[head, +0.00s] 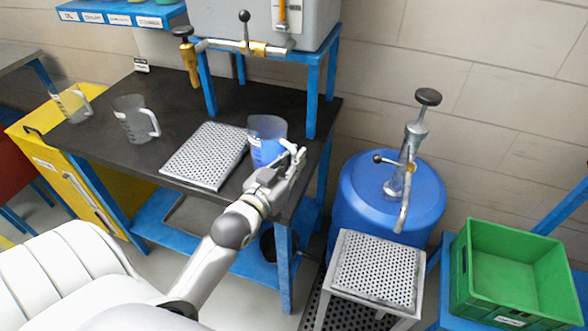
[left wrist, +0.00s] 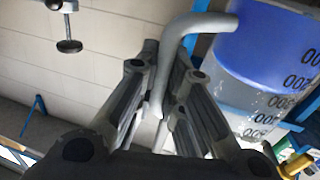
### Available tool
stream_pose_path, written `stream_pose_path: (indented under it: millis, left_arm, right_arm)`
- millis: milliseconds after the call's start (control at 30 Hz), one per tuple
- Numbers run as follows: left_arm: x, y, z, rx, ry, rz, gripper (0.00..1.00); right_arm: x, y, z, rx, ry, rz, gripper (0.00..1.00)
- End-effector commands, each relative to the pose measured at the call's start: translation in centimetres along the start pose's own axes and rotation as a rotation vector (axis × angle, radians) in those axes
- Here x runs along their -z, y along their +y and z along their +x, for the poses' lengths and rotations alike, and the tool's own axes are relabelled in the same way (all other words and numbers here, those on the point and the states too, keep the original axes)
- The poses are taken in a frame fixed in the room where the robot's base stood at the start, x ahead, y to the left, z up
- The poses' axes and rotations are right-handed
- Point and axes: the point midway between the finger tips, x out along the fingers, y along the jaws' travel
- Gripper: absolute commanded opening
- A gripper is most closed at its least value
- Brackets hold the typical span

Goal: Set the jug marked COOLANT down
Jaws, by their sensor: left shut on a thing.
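A clear jug with blue liquid (head: 267,148) is at the right end of the dark bench top (head: 105,148). Its label is too small to read. My left gripper (head: 291,160) is shut on its handle, on the jug's right side. In the left wrist view the handle (left wrist: 190,27) runs down between the fingers (left wrist: 160,95), and the jug (left wrist: 262,50) shows scale marks at the right. The jug looks upright. I cannot tell whether its base touches the bench. My right gripper is not in view.
A perforated tray (head: 204,156) lies just left of the jug. Two clear jugs (head: 135,119) (head: 72,103) stand further left. A brass tap (head: 190,62) hangs above the bench. A blue drum with pump (head: 365,190), perforated stand (head: 377,270) and green crate (head: 512,275) are right.

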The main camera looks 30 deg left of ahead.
Motion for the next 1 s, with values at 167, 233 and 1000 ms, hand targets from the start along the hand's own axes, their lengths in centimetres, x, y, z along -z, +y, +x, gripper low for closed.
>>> stream_pose_path:
  millis: [167, 233, 1000]
  left_arm:
    - [-2.3, -0.1, 0.2, 0.001, 0.0, 0.002, 0.0]
    - [-2.9, -0.1, 0.2, 0.001, 0.001, 0.002, 0.0]
    - [-3.6, -0.1, 0.2, 0.0, -0.002, 0.0, 0.31]
  right_arm:
    - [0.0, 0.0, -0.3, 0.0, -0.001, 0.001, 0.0]
    - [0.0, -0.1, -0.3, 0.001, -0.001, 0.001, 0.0]
    - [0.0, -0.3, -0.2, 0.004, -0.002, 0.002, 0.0]
